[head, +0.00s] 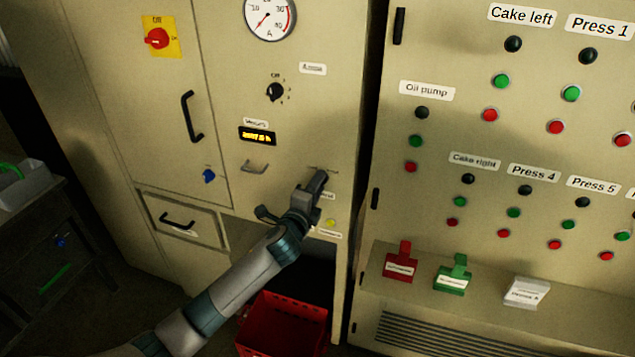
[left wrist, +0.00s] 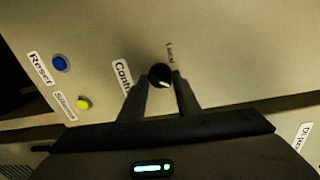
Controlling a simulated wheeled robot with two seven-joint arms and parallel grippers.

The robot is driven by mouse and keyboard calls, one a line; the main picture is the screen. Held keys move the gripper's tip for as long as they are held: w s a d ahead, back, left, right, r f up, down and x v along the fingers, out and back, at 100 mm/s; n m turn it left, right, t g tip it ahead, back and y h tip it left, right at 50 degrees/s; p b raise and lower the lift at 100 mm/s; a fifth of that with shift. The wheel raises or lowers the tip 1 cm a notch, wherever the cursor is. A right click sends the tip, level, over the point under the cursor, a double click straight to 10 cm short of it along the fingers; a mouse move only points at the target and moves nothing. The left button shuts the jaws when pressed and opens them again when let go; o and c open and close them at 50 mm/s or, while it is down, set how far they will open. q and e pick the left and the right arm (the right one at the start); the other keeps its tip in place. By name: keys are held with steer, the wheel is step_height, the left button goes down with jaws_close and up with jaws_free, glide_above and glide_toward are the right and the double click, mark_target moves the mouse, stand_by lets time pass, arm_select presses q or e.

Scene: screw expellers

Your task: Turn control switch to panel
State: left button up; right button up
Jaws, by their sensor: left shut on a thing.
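The control switch is a small round black knob (left wrist: 160,73) with a white mark on its lower right edge in the left wrist view. A "Local" label (left wrist: 170,52) is above it and a partly covered "Contr..." label (left wrist: 122,77) is to its left. My left gripper (head: 319,176) reaches the cabinet front (head: 232,110) in the head view and hides the knob there. In the left wrist view its two fingers are on either side of the knob, shut on it. No "Panel" label is readable. My right gripper is not in view.
A blue "Reset" button (left wrist: 60,63) and a yellow "Silence" button (left wrist: 84,103) are close to the knob. A metal handle (head: 254,167) protrudes left of my gripper. A red crate (head: 283,325) stands below. The right cabinet has several buttons and a ledge with tagged blocks (head: 401,262).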

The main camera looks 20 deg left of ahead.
arm_select(q)
steer(key=shift+r+m, duration=0.1)
steer(key=shift+m, duration=0.5)
steer(key=o, duration=1)
steer(key=shift+s, duration=0.15)
steer(key=shift+s+a+r+b, duration=0.15)
steer(key=shift+s+b, duration=0.6)
steer(key=shift+s, duration=2.1)
steer(key=shift+s+r+b, duration=0.2)
steer(key=shift+s+b, duration=0.6)
steer(key=shift+s, duration=2)
steer(key=shift+s+a+r+b, duration=0.15)
steer(key=shift+s+b, duration=0.6)
steer(key=shift+s, duration=2.1)
